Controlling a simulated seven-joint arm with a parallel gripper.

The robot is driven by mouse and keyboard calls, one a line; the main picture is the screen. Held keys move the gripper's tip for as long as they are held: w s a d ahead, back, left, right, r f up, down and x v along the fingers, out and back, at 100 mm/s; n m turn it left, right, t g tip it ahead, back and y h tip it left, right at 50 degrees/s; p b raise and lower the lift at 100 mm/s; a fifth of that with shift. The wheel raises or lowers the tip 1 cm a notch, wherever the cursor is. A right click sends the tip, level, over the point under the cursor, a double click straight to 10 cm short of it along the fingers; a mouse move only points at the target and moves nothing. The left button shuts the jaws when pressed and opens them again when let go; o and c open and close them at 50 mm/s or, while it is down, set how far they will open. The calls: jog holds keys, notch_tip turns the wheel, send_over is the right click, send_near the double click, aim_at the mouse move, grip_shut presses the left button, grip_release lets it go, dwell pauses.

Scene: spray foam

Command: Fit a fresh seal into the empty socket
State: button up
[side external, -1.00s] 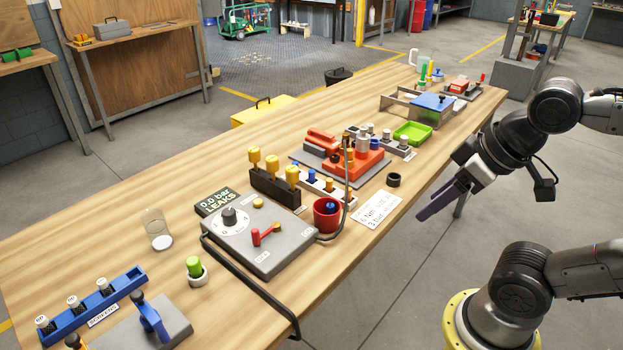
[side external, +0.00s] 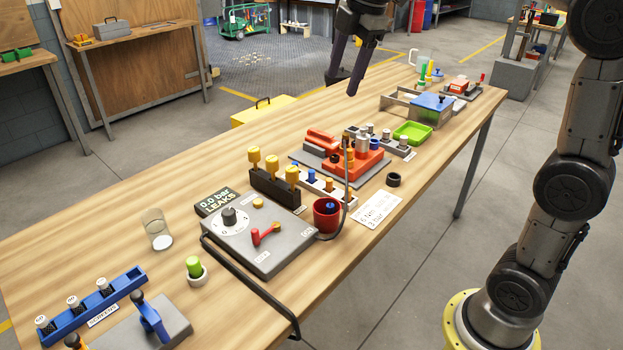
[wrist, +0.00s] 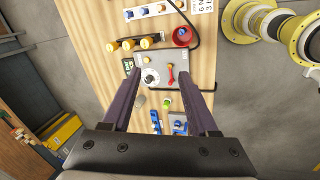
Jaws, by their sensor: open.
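My gripper (side external: 343,88) is open and empty, high over the far half of the bench, with its two dark purple fingers pointing down. In the wrist view its fingers (wrist: 162,75) stand apart with nothing between them. A white rack (side external: 341,196) holds small blue and orange plugs; it shows at the top of the wrist view (wrist: 158,11). A red cup (side external: 326,222) has a blue piece in it. An orange-red fixture (side external: 366,164) with metal cylinders stands on a grey plate behind the rack. I cannot tell which pieces are seals or which socket is empty.
A grey control box (side external: 250,243) with a dial and red lever has a dark hose beside it. Yellow-topped handles (side external: 271,165) stand upright in a dark block. A black ring (side external: 393,180) lies near the right edge. A green tray (side external: 412,133) is farther back.

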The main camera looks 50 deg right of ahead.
jog(key=w+d+f+n, duration=0.1)
jog(key=w+d+f, duration=0.2)
jog(key=w, duration=0.4)
jog(key=g, duration=0.3)
send_over(311, 171)
notch_tip(311, 171, down, 14)
jog(key=f, duration=0.9)
jog(key=shift+d, duration=0.25)
jog(key=shift+a+f, duration=0.2)
jog(key=shift+f, duration=2.7)
grip_shut()
